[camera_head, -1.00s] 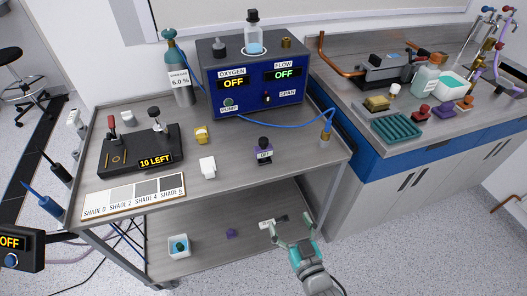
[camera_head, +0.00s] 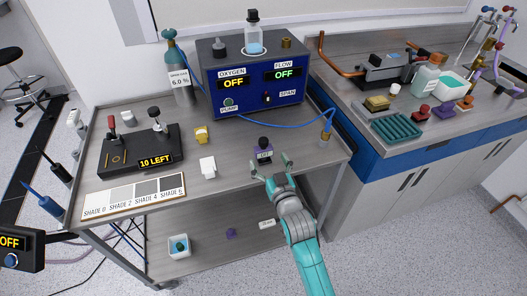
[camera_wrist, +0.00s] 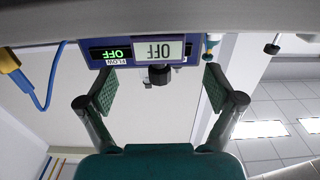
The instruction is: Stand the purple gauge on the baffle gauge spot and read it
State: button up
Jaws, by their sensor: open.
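The purple gauge (camera_head: 264,154) stands upright near the front right of the cart's top. It has a black knob on top and a small display. My gripper (camera_head: 272,168) is open at the cart's front edge, just in front of the gauge. Its fingers are spread to either side of the gauge in the wrist view (camera_wrist: 160,92), with nothing held. I cannot make out a spot marked as the baffle gauge spot.
A blue analyser box (camera_head: 255,85) with OXYGEN OFF and FLOW OFF displays stands behind. A white block (camera_head: 207,167), a yellow item (camera_head: 201,135) and a shade strip (camera_head: 134,196) lie left. A blue hose (camera_head: 290,122) runs behind the gauge. A bench (camera_head: 350,100) stands right.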

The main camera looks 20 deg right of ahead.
aim_at(265, 152)
jog(key=shift+w+d+r, duration=0.1)
jog(key=shift+w, duration=2.7)
